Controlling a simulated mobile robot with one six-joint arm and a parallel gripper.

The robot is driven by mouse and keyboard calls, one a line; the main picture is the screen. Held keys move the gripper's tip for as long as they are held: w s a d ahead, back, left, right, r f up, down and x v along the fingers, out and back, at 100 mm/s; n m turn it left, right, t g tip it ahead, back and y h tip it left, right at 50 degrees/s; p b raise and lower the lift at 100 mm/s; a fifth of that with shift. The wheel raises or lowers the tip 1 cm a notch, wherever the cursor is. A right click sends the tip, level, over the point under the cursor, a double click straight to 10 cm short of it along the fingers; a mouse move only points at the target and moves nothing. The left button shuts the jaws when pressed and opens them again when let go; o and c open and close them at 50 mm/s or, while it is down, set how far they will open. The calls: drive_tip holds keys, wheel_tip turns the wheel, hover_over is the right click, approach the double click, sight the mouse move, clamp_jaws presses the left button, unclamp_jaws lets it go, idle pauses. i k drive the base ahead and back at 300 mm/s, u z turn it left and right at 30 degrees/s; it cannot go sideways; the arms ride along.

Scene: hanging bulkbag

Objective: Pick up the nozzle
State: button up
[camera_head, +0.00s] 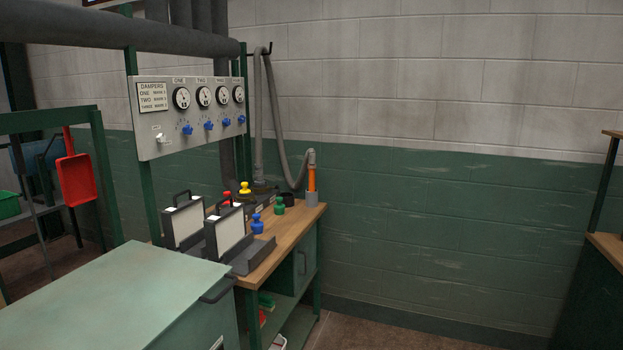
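The nozzle (311,178) looks like an orange upright tube at the far right corner of the wooden workbench (265,262). Its lower end sits in a grey cup-like holder (312,198). A grey hose (276,120) joins a grey elbow at its top, loops down, then rises to a hook (262,49) by the wall. My gripper is not in view, so its state and its distance from the nozzle do not show.
Two upright framed panels (228,228) and red, yellow, green and blue knobbed pieces (257,224) stand on the workbench. A green-topped cabinet (110,300) fills the lower left. A gauge panel (190,112) hangs above. Floor (365,332) shows right of the bench.

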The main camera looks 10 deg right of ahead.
sight(312, 169)
drive_tip(key=z, duration=1.05)
drive_tip(key=i, duration=3.5)
